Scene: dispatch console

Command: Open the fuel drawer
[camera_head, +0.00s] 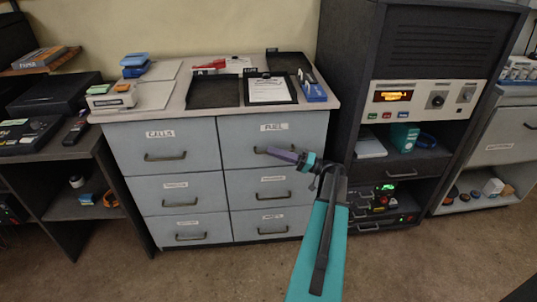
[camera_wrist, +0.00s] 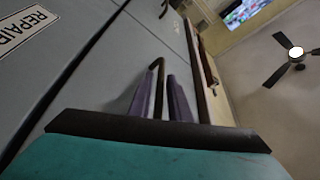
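The fuel drawer (camera_head: 244,134), a grey front labelled FUEL, is at the top right of the cabinet in the head view and looks flush with its neighbours. Its dark bar handle (camera_wrist: 158,80) shows in the wrist view; in the head view my gripper hides most of it. My gripper (camera_head: 274,151) has purple fingers and reaches the handle from the front right. In the wrist view my gripper (camera_wrist: 160,95) has its fingers apart, one on each side of the handle bar. Whether either finger touches the bar is unclear.
The CALLS drawer (camera_head: 163,146) is to the left, and a drawer labelled REPAIR (camera_wrist: 22,30) shows in the wrist view. Trays (camera_head: 213,91) and a clipboard (camera_head: 269,90) lie on the cabinet top. A dark console rack (camera_head: 433,45) stands close on the right. The floor (camera_head: 215,275) in front is clear.

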